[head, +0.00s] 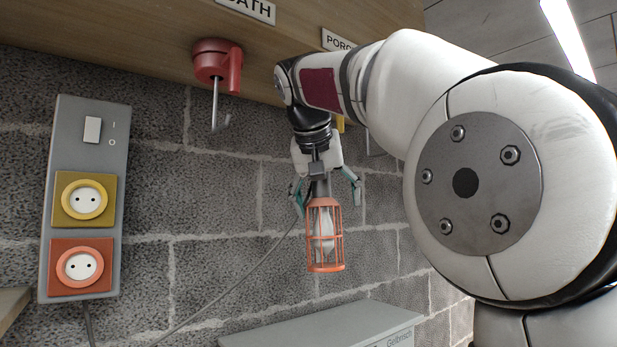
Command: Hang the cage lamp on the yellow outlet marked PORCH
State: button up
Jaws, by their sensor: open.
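The cage lamp (325,238) has an orange cage around a pale bulb and a dark neck. It is upright, cage down, in front of the block wall. My gripper (325,192) points down above the cage, its teal-tipped fingers open on either side of the lamp's neck. I cannot tell whether they touch it. The lamp's top and whatever bears it are hidden by my gripper and arm. The PORCH label (336,40) on the wooden beam is partly covered by my arm. Below it, only a sliver of the yellow outlet (340,124) shows behind my wrist.
A red outlet (217,65) with an empty metal hook hangs under the BATH label (247,8). A grey panel (65,135) with yellow and red sockets is at left. A grey box (335,325) stands below the lamp. A thin cable (235,284) runs down-left from the lamp.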

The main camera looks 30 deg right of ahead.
jog(key=v, duration=1)
jog(key=shift+s+r, duration=0.15)
jog(key=shift+s, duration=0.05)
jog(key=shift+a, duration=0.15)
jog(key=s+a+f+n+y+b, duration=0.2)
jog(key=s+f, duration=0.2)
jog(key=f, duration=1.1)
jog(key=s+a+f+n+y+b, duration=0.2)
jog(key=s+a+f, duration=0.1)
jog(key=f, duration=1.2)
jog(key=s+a+f+n+y+b, duration=0.1)
jog(key=s+f, duration=0.4)
jog(key=f, duration=1.1)
jog(key=shift+s+a+n+y+b, duration=0.4)
jog(key=shift+a+n+b, duration=0.2)
jog(key=shift+a+b, duration=0.35)
jog(key=shift+d, duration=0.1)
